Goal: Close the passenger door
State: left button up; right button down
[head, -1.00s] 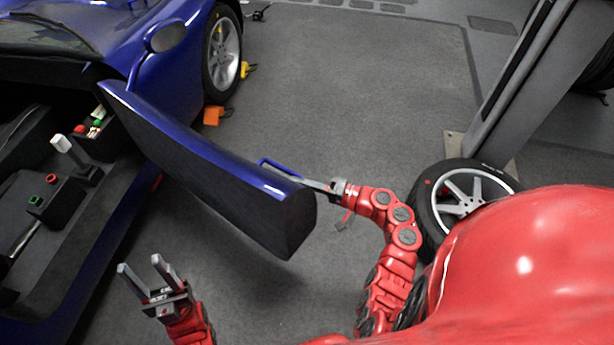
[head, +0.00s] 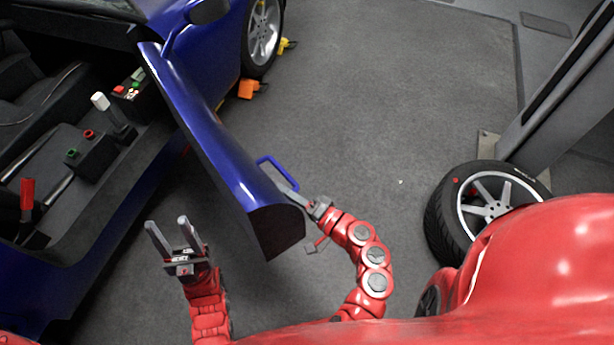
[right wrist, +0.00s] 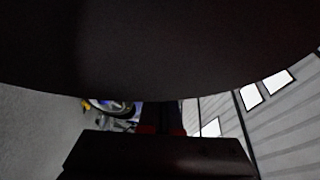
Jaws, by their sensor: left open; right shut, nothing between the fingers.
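The blue passenger door (head: 222,150) stands ajar from the blue car (head: 215,60), hinged near the mirror, its free end toward me. A blue loop handle (head: 278,174) sticks out of its outer face near the free end. My right gripper (head: 288,192) is shut and empty, its fingers against or very close to the outer face beside the handle; exact contact is hard to tell. In the right wrist view a large dark surface fills the top, too dark to identify. My left gripper (head: 168,238) is open and empty, on the cabin side of the door, apart from it.
The open cabin on the left shows a console box with buttons (head: 90,150) and levers. A loose wheel (head: 487,212) lies at the right by a grey post (head: 560,80). An orange chock (head: 250,88) sits by the front wheel. The grey floor beyond the door is clear.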

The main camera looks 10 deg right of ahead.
aim_at(273, 215)
jog(key=s+a, duration=0.1)
jog(key=a, duration=0.1)
jog(key=s+a, duration=0.1)
jog(key=a, duration=0.1)
jog(key=s+a, duration=0.1)
jog(key=a, duration=0.1)
jog(key=shift+s+a+f, duration=0.1)
jog(key=shift+a+f, duration=0.05)
jog(key=shift+a, duration=0.1)
jog(key=shift+d, duration=0.1)
